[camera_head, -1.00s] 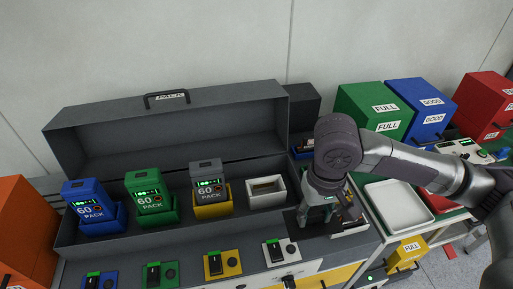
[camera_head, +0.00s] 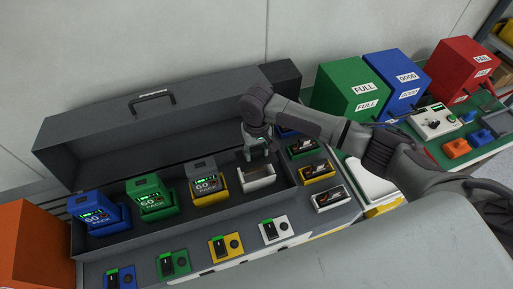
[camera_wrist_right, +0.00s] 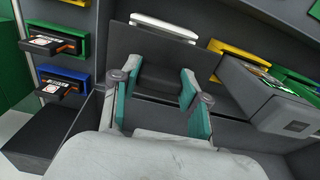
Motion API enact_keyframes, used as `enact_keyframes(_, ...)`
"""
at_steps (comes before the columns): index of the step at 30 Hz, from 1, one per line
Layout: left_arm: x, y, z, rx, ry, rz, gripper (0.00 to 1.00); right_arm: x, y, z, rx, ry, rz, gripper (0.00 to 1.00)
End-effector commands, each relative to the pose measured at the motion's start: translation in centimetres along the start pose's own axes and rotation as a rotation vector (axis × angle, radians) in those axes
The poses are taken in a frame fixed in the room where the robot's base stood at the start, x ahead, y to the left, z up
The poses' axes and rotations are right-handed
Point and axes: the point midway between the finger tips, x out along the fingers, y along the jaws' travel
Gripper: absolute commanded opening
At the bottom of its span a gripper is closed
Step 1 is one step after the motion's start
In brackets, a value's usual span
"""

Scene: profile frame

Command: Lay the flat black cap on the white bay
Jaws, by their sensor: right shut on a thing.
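My right gripper (camera_head: 257,158) is above the white bay (camera_head: 257,181), the rightmost bay in the long grey case. In the right wrist view, the gripper (camera_wrist_right: 158,88) is shut on the flat black cap (camera_wrist_right: 165,43), a dark plate seen close between and beyond the fingers. The plate hides most of the white bay there; only a strip of its white rim (camera_wrist_right: 162,27) shows. The cap is hard to make out in the head view. I cannot tell whether it touches the bay. My left gripper is not in view.
Blue (camera_head: 95,213), green (camera_head: 150,197) and yellow (camera_head: 208,184) bays left of the white one hold packs; the yellow bay's pack (camera_wrist_right: 275,97) stands close beside the cap. The case's raised lid (camera_head: 150,125) is behind. Slotted trays (camera_head: 328,198) lie to the right.

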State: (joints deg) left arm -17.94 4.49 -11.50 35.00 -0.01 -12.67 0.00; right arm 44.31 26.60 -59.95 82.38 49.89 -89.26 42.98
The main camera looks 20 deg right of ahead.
Motion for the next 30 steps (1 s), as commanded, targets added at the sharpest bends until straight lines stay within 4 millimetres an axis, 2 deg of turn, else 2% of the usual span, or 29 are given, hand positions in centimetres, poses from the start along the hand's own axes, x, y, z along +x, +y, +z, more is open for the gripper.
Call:
enact_keyframes(5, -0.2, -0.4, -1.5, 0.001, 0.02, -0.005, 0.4, -0.1, 0.0, 0.0, 0.001, 0.0, 0.0, 0.11)
enact_keyframes(9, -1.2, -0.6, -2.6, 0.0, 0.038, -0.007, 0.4, -0.3, 0.0, 0.1, 0.001, -0.002, 0.002, 0.11)
enact_keyframes(11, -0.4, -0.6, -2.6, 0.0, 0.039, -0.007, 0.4, 0.8, 0.0, 0.1, 0.002, -0.002, 0.003, 0.11)
enact_keyframes(21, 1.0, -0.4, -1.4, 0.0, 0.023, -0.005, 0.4, 4.3, 0.0, 0.1, 0.001, -0.002, 0.002, 0.11)
enact_keyframes(30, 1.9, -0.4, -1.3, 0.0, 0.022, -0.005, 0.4, 6.4, 0.0, 0.1, 0.002, -0.001, 0.002, 0.11)
